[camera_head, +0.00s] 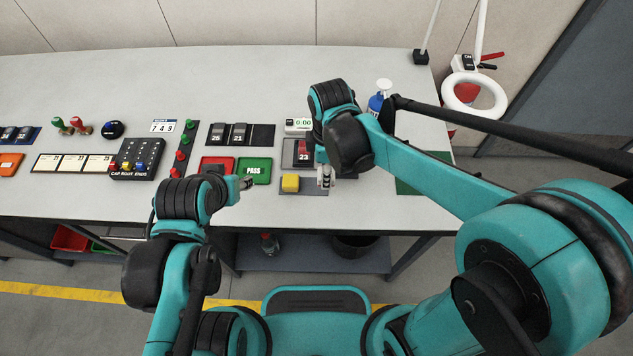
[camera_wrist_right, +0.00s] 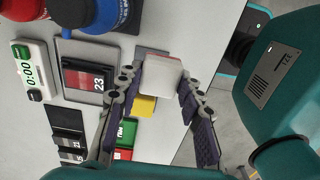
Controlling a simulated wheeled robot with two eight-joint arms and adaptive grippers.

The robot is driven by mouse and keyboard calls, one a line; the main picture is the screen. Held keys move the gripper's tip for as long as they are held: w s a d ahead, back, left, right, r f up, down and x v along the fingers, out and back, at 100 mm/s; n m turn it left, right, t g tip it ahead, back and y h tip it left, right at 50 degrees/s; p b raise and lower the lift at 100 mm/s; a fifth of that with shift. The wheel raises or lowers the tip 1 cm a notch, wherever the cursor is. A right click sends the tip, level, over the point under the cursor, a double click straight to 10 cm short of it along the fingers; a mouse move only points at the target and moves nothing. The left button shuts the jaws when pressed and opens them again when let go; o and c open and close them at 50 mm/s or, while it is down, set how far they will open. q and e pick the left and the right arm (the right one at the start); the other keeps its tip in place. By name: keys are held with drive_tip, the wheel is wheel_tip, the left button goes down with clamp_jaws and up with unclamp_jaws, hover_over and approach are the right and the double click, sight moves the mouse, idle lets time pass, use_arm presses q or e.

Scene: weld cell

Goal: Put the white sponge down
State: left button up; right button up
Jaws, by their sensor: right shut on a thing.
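The white sponge (camera_wrist_right: 160,76) is a pale block between the fingers of my right gripper (camera_wrist_right: 160,92) in the right wrist view. The gripper is shut on it. In the head view my right gripper (camera_head: 325,178) is over the table's front part, just right of a yellow block (camera_head: 290,183) on a grey pad (camera_head: 308,188). The sponge cannot be made out there. The yellow block also shows beyond the fingers in the wrist view (camera_wrist_right: 144,106). My left gripper (camera_head: 245,183) is left of the yellow block, by the table's front edge; its opening is too small to judge.
A red card (camera_head: 217,162) and a green PASS card (camera_head: 255,170) lie left of the yellow block. A timer (camera_head: 298,125) and a holder with block 23 (camera_head: 303,153) stand behind it. A blue bottle (camera_head: 377,104) stands behind my right arm. A ring lamp (camera_head: 474,95) is at the back right.

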drive_tip(key=shift+w+a+f+b, duration=0.15)
drive_tip(key=shift+w+a+f, duration=0.25)
drive_tip(key=shift+a, duration=0.2)
drive_tip(key=shift+w+a+f+b, duration=0.15)
drive_tip(key=shift+w+a+f, duration=0.15)
drive_tip(key=shift+a+f, duration=0.25)
drive_tip(key=shift+f+b, duration=0.95)
drive_tip(key=shift+f, duration=0.95)
drive_tip(key=shift+f, duration=0.1)
drive_tip(key=o, duration=1.2)
